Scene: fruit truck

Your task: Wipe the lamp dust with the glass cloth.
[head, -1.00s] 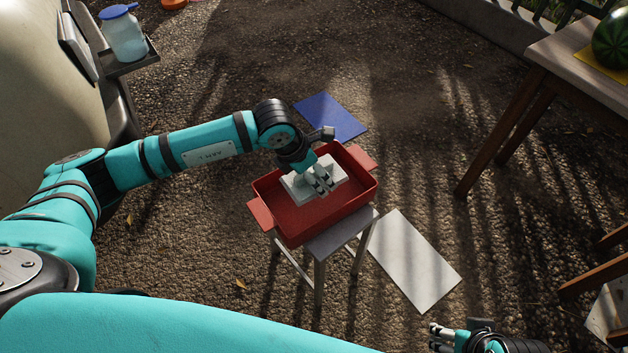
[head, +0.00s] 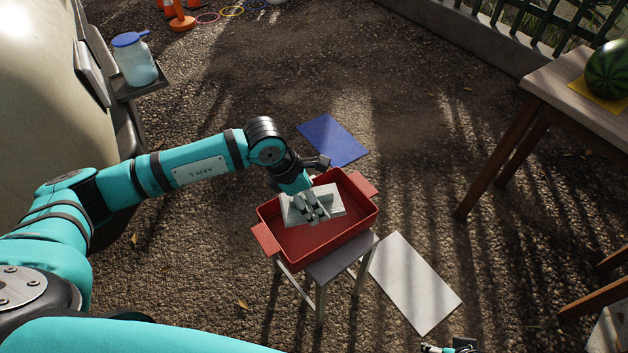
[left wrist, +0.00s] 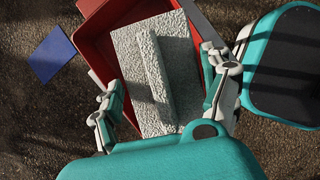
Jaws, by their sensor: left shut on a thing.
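The glass cloth (head: 335,201) is a pale grey, rough-textured slab with a raised ridge along its middle. It lies inside a red tray (head: 318,250) and also shows in the left wrist view (left wrist: 131,58). My left gripper (head: 314,208) reaches down into the tray, shut on the cloth; its fingers (left wrist: 165,90) appear on both sides of the ridge in the left wrist view. The exact contact is partly hidden. My right gripper (head: 450,347) barely shows at the bottom edge, and its fingers are mostly cut off. I do not recognise a lamp or dust in these views.
The tray sits on a small grey stool (head: 340,262). A blue sheet (head: 334,139) and a white sheet (head: 413,283) lie on the gravel. A wooden table (head: 560,95) with a watermelon (head: 608,70) is at right. A blue-lidded jar (head: 136,62) stands on a shelf at left.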

